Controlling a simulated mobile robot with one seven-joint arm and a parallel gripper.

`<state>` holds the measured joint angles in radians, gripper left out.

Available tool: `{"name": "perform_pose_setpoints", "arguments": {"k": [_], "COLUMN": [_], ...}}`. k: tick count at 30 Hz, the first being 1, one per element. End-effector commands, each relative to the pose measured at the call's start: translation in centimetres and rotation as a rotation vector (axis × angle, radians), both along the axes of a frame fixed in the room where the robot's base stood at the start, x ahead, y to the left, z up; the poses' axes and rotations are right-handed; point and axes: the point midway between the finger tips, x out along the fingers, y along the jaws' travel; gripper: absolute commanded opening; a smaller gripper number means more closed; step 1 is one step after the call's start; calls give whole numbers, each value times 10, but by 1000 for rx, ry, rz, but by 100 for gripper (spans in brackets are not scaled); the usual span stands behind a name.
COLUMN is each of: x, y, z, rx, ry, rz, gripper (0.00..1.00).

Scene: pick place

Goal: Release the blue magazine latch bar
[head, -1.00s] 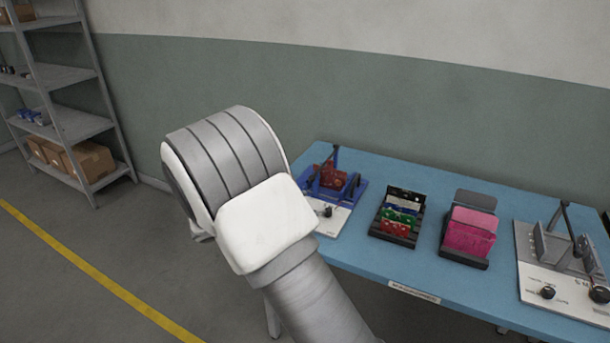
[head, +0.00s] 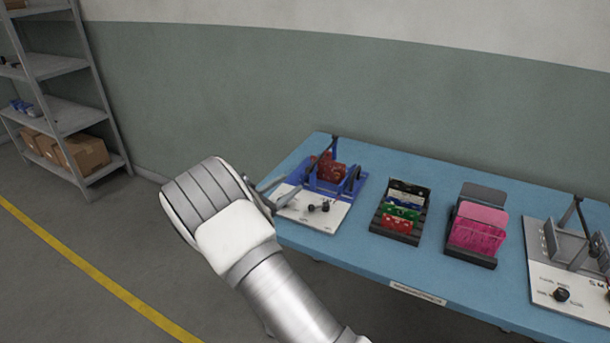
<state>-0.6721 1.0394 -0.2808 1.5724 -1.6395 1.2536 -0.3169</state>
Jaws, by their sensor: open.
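The blue magazine (head: 350,185) stands at the left end of the blue table, on a base with a white front panel (head: 318,213) and dark knobs. It holds red pieces (head: 330,167). A dark bar (head: 335,147) rises at its back; I cannot tell whether it is latched. My gripper (head: 286,192) is at the left edge of this fixture, partly hidden behind my wrist. Its grey fingers show small, open and with nothing visible between them. I cannot tell whether they touch the fixture.
A black rack (head: 379,222) with coloured cards stands right of the magazine. A dark holder (head: 463,256) with pink sheets (head: 478,229) follows. A grey fixture (head: 570,250) with a white panel is at the far right. Shelves (head: 65,115) stand at the far left, away from the table (head: 345,245).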

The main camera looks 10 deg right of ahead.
Motion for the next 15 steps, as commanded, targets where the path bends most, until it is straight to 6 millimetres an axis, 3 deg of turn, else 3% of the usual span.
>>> {"name": "perform_pose_setpoints", "arguments": {"k": [6, 15], "x": [31, 54], "y": [-35, -58], "z": [-1, -1], "rx": [1, 1], "ry": [-2, 1], "rz": [-4, -1], "gripper": [59, 59]}}
